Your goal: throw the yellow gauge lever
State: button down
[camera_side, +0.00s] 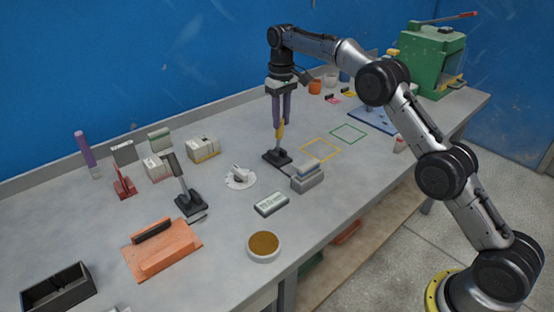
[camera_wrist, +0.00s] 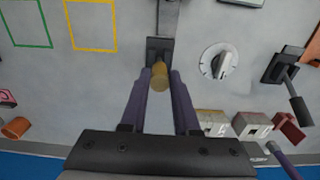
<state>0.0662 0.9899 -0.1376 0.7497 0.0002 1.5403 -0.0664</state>
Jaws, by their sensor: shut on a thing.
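The yellow gauge lever (camera_side: 281,132) stands up from a small dark base (camera_side: 277,157) near the middle of the bench in the side view. My gripper (camera_side: 279,122) comes down on it from above, with its purple fingers on either side of the yellow handle. In the wrist view the yellow handle (camera_wrist: 159,76) shows end-on between my gripper's fingertips (camera_wrist: 160,80), with the dark base (camera_wrist: 157,48) beyond it. The jaws are closed on the handle; the contact itself is partly hidden by the fingers in the side view.
A grey block (camera_side: 307,178) stands close to the lever's base. A white dial (camera_side: 240,177) and a lever with a dark grip (camera_side: 186,190) are to its left. Yellow (camera_side: 321,149) and green (camera_side: 348,133) outlined squares lie bare to the right. A green press (camera_side: 433,60) is at the back right.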

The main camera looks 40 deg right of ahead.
jog(key=shift+w+r, duration=0.3)
jog(key=shift+w, duration=0.25)
jog(key=c, duration=0.6)
grip_release()
jog(key=shift+f, duration=0.1)
jog(key=shift+c, duration=0.2)
